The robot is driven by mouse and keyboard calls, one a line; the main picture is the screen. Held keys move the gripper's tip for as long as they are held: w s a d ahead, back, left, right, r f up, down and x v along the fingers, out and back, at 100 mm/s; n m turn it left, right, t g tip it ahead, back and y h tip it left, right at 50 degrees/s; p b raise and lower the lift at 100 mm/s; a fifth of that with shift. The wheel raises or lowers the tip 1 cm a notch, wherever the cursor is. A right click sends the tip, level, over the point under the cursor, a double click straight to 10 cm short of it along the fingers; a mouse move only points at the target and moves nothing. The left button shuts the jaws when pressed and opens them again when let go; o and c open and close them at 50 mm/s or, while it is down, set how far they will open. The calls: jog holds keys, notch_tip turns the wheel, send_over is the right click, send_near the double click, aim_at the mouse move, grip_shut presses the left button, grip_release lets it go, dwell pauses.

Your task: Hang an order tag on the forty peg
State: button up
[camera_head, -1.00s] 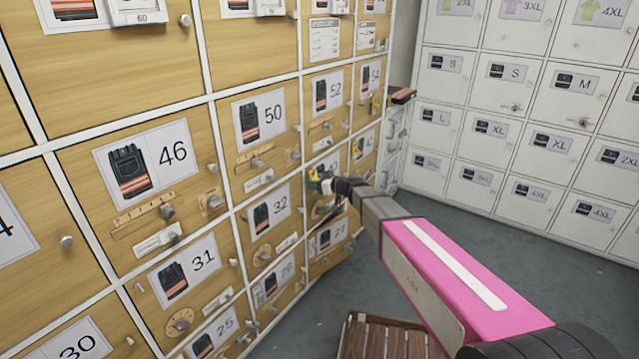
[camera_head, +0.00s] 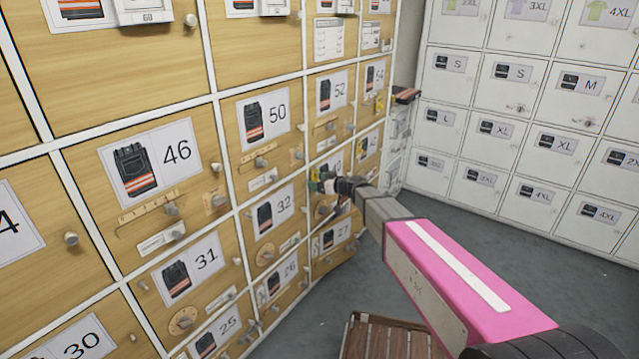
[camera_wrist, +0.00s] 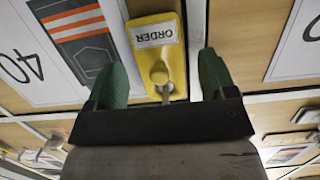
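In the wrist view a yellow order tag (camera_wrist: 178,58) with a white ORDER label is flat against a wooden door front, beside the label reading 40 (camera_wrist: 40,62). A round yellowish peg end (camera_wrist: 159,74) shows at the tag's lower end in the picture; how the tag's hole sits around it is not clear. My gripper (camera_wrist: 163,80) has its two green fingers apart on either side of the tag, with a gap visible at the right finger. In the head view my gripper (camera_head: 322,184) is at the cabinet front, small and partly hiding the forty door.
Wooden lockers with numbered labels, knobs and small fittings fill the left, including 46 (camera_head: 147,165) and 50 (camera_head: 263,120). White lockers (camera_head: 520,110) stand at the right. A slatted wooden crate (camera_head: 385,338) is on the floor below my arm. Grey floor is open to the right.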

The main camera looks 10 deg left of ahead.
jog(key=shift+d, duration=0.1)
jog(key=s+d+f+m+g+h, duration=0.2)
jog(key=s+d, duration=0.6)
jog(key=d, duration=0.7)
jog(key=s+d+f+m+g+h, duration=0.2)
jog(key=s+d+m+h, duration=0.5)
jog(key=d, duration=0.8)
jog(key=s+d+f+m+g+h, duration=0.2)
jog(key=s+d+f+m+h, duration=0.2)
jog(key=s+d, duration=0.6)
jog(key=d+h, duration=0.1)
jog(key=d, duration=0.4)
jog(key=shift+d+f, duration=0.15)
jog(key=shift+f, duration=0.15)
